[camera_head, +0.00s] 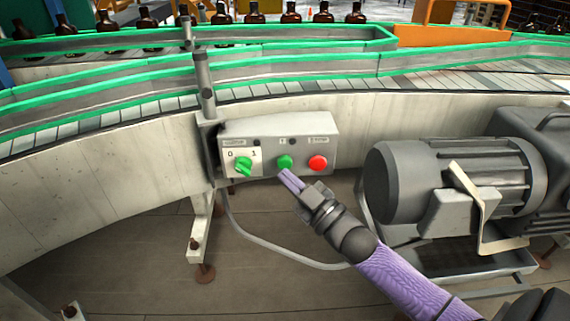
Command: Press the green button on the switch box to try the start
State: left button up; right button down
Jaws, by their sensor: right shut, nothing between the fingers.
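The switch box (302,130) is a light grey box on the side of the conveyor. It bears a green rotary knob (243,166) on a plate marked 0 and 1, a round green button (284,162) in the middle and a red button (318,163) to the right. My right gripper (287,176) is shut and empty. Its fingertips are just below the green button and overlap its lower edge in the picture. I cannot tell whether they touch it. My left gripper is not in view.
A grey motor (450,180) stands close to the right of my right arm. A cable (268,243) loops below the box. The curved conveyor (120,113) with green rails runs above, with several amber bottles (291,14) behind. Open floor lies below the box.

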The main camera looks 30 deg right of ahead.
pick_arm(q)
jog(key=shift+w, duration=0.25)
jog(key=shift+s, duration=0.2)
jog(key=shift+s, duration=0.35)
pick_arm(e)
jog(key=shift+w, duration=0.1)
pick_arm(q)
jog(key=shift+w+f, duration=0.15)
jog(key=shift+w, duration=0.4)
pick_arm(e)
jog(key=shift+w+d, duration=0.2)
jog(key=shift+w, duration=0.1)
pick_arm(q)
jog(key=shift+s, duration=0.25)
pick_arm(e)
jog(key=shift+w+d, duration=0.1)
jog(key=shift+w, duration=0.05)
